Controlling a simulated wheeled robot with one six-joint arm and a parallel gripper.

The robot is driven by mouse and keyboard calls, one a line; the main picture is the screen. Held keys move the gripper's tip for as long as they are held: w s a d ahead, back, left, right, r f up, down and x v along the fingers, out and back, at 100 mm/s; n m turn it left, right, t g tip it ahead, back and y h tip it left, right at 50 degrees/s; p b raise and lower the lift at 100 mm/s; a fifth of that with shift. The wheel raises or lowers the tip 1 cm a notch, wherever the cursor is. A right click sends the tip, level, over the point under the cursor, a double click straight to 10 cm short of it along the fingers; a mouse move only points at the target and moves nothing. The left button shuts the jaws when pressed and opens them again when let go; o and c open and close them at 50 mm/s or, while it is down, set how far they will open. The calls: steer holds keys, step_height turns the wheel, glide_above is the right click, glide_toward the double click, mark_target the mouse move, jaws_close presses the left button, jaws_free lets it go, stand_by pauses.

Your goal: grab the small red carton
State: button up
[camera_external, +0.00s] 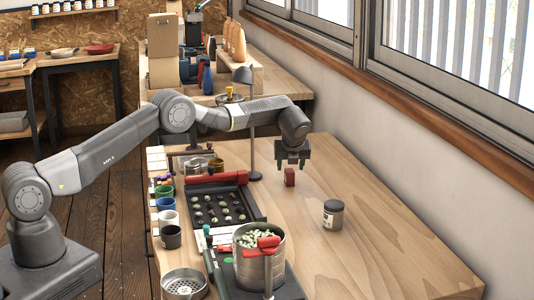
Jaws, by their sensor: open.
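The small red carton (289,177) stands upright on the wooden table, right of the black tray. My gripper (291,163) hangs pointing down from the arm, just above the carton or slightly behind it. It is open and holds nothing that I can see. The view is too small to tell whether the fingertips reach down beside the carton's top.
A black-lidded jar (333,214) stands to the front right. The table's right side (390,240) is clear, beside the wall.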

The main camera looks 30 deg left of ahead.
mark_target(289, 171)
steer(key=x, duration=0.4)
steer(key=shift+s+f, duration=0.1)
steer(key=c, duration=1.1)
